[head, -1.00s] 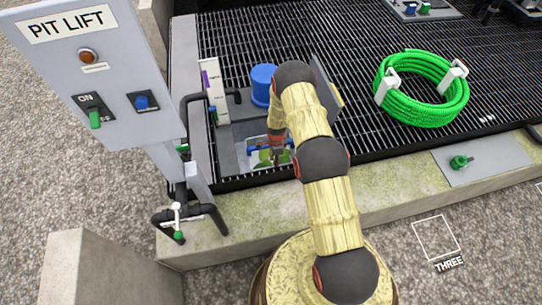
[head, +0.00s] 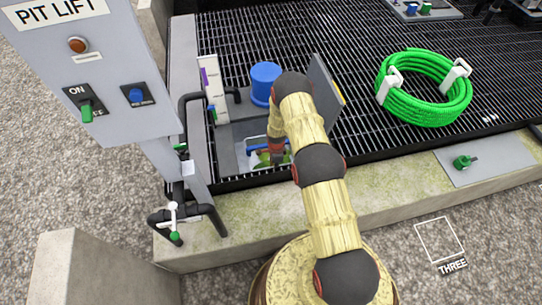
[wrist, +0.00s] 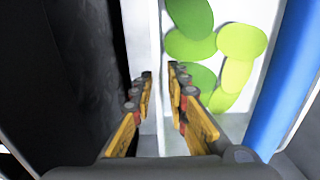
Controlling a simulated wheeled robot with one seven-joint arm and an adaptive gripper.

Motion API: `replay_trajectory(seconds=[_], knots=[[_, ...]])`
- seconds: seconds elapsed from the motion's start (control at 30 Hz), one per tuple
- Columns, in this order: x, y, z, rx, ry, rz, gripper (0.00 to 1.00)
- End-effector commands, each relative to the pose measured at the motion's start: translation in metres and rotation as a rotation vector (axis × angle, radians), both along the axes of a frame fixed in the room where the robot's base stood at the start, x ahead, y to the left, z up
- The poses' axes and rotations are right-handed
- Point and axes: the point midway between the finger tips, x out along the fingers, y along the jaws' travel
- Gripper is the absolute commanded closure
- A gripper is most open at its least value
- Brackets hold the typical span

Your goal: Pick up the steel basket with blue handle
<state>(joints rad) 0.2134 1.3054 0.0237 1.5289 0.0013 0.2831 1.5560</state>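The basket (head: 252,148), pale with a blue handle (head: 263,148), sits down in the rectangular opening of the grated deck, partly hidden by my arm. Green flat shapes show inside it. In the wrist view the blue handle (wrist: 285,85) runs along the right side, and the green shapes (wrist: 215,55) lie on a white surface. My gripper (wrist: 161,72) points down with its yellow fingers apart, one on each side of a thin pale edge left of the green shapes. Whether the fingers touch that edge is unclear. In the head view my gripper (head: 276,154) is at the basket.
A raised grey hatch panel (head: 325,95) stands right of the opening. A blue cylinder (head: 265,80) and a white labelled post (head: 213,88) stand behind it. The PIT LIFT control box (head: 95,75) is at the left. A green hose coil (head: 425,90) lies on the grating.

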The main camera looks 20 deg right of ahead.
Motion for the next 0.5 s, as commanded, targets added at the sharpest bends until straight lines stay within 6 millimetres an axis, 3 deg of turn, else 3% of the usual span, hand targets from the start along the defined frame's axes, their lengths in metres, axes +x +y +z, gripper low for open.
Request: replay_trajectory(seconds=[0.23,0.5], knots=[[-0.0002,0.0,-0.0001,0.0,0.0,0.0,1.0],[-0.0002,0.0,-0.0001,0.0,0.0,0.0,1.0]])
